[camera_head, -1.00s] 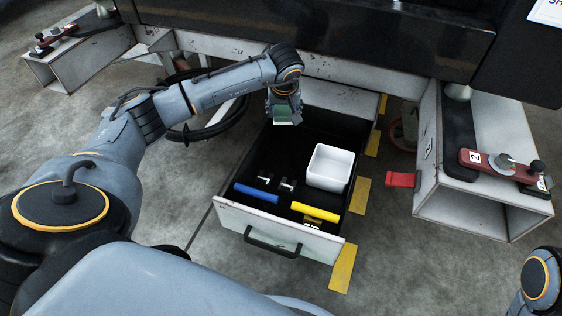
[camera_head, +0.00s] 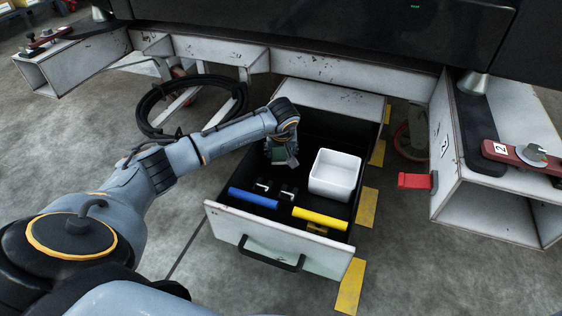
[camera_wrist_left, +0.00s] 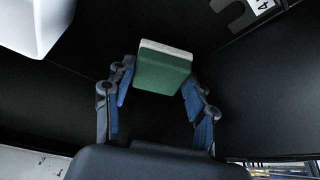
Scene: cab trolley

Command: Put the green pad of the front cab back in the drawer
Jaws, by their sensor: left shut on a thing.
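The green pad (camera_wrist_left: 163,72), a block with a pale edge, is held between the blue-padded fingers of my left gripper (camera_wrist_left: 156,88). In the head view my left gripper (camera_head: 283,150) reaches down into the back left part of the open drawer (camera_head: 225,226). The pad (camera_head: 280,156) shows only in part there, below the gripper. Dark drawer surfaces lie around the pad in the wrist view. I cannot tell whether the pad touches the drawer floor. My right gripper is not in view.
In the drawer are a white bin (camera_head: 335,174) at right, a blue cylinder (camera_head: 253,198) and a yellow cylinder (camera_head: 320,219) near the front, and small metal brackets (camera_head: 286,194). A coiled black hose (camera_head: 160,110) lies behind left. A red clamp bar (camera_head: 515,153) is at right.

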